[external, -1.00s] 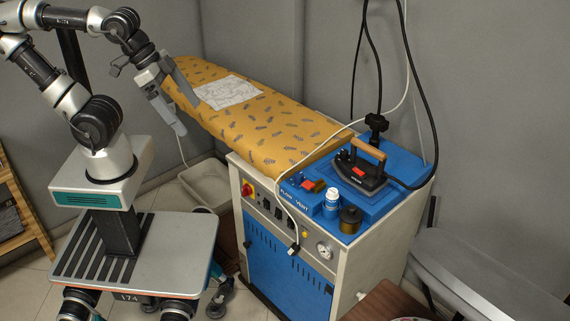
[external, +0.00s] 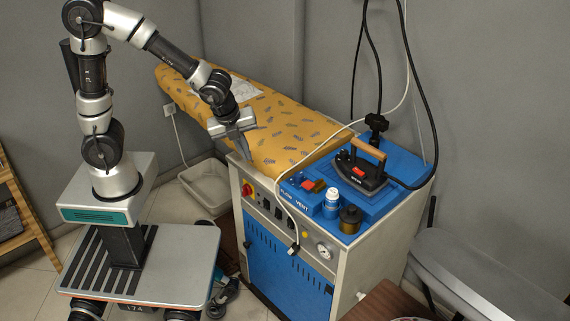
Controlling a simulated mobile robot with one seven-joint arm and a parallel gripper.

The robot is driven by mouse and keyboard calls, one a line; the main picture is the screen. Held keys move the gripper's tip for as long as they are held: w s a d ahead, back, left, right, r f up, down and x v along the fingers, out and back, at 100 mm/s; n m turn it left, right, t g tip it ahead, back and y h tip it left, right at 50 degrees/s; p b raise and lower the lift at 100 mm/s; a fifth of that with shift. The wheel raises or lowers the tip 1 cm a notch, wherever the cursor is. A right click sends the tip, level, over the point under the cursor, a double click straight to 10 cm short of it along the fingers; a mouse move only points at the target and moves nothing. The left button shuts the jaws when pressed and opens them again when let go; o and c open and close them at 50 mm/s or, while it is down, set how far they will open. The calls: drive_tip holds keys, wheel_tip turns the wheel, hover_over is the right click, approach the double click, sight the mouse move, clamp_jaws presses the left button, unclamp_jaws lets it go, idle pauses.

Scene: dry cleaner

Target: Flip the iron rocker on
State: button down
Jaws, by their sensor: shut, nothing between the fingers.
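The control panel (external: 268,212) is on the front of the blue and cream ironing station. Several small dark rockers or sockets (external: 265,205) sit on it, right of a red knob (external: 247,189). They are too small to tell which one is the iron rocker or how it is set. My gripper (external: 243,152) points down, shut and empty, in front of the near-left edge of the ironing board and above the panel's left end. It appears apart from the panel. The iron (external: 360,173), with a wooden handle, rests on the blue top at the right.
A yellow padded board (external: 285,125) with a white cloth (external: 243,90) extends back left. A white cable (external: 282,197) hangs over the panel. A pale bin (external: 205,185) is on the floor.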

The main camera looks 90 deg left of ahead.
sight(277, 214)
drive_tip(key=w+a+f+m+b, duration=0.1)
drive_tip(key=f+m, duration=0.4)
drive_tip(key=f, duration=0.5)
drive_tip(key=w+a+f+m+g+h+b, duration=0.1)
drive_tip(key=w+f+m+b, duration=0.1)
drive_tip(key=f+m, duration=0.4)
wheel_tip(277, 214, down, 5)
drive_tip(key=shift+w+a+r+h, duration=0.1)
drive_tip(key=shift+w+a+h, duration=0.1)
drive_tip(key=shift+h, duration=0.1)
drive_tip(key=w+a+f+b, duration=0.1)
drive_tip(key=f, duration=0.2)
drive_tip(key=w+a+f+b, duration=0.1)
drive_tip(key=f, duration=0.3)
drive_tip(key=w+a+f+b, duration=0.1)
drive_tip(key=f, duration=0.2)
drive_tip(key=shift+w+a+f+b, duration=0.2)
drive_tip(key=shift+w+a+b, duration=0.1)
drive_tip(key=shift+b, duration=0.05)
